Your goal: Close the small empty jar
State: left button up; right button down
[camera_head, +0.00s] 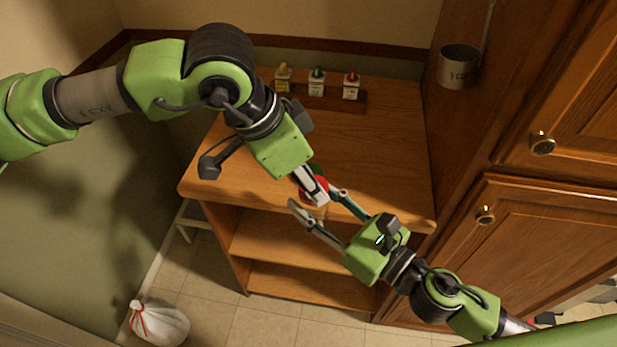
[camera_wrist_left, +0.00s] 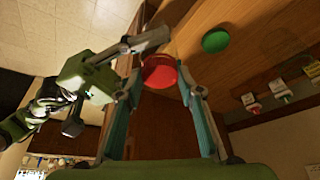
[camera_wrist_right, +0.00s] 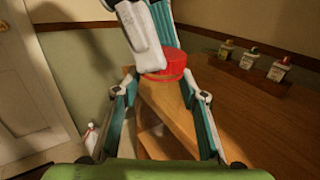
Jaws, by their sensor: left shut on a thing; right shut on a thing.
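The red lid (camera_head: 323,184) is in my left gripper (camera_head: 314,191), whose fingers are shut on it. In the left wrist view the lid (camera_wrist_left: 160,72) is between the fingertips. My right gripper (camera_head: 318,209) reaches in from the lower right, its fingers on either side of the small jar, which is mostly hidden and looks clear. In the right wrist view the red lid (camera_wrist_right: 168,62) is just above or on the jar (camera_wrist_right: 162,76), between the right fingertips. I cannot tell whether the lid is seated on the jar.
A green lid (camera_wrist_left: 215,41) lies on the wooden counter (camera_head: 390,150). Several small bottles (camera_head: 317,82) with coloured caps stand on a rack at the back. A cup (camera_head: 458,66) hangs on the cabinet side at right. A white bag (camera_head: 158,324) lies on the floor.

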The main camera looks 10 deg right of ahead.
pick_arm(q)
jog(key=o, duration=0.7)
jog(key=shift+r, duration=2.25)
jog(key=shift+c, duration=0.5)
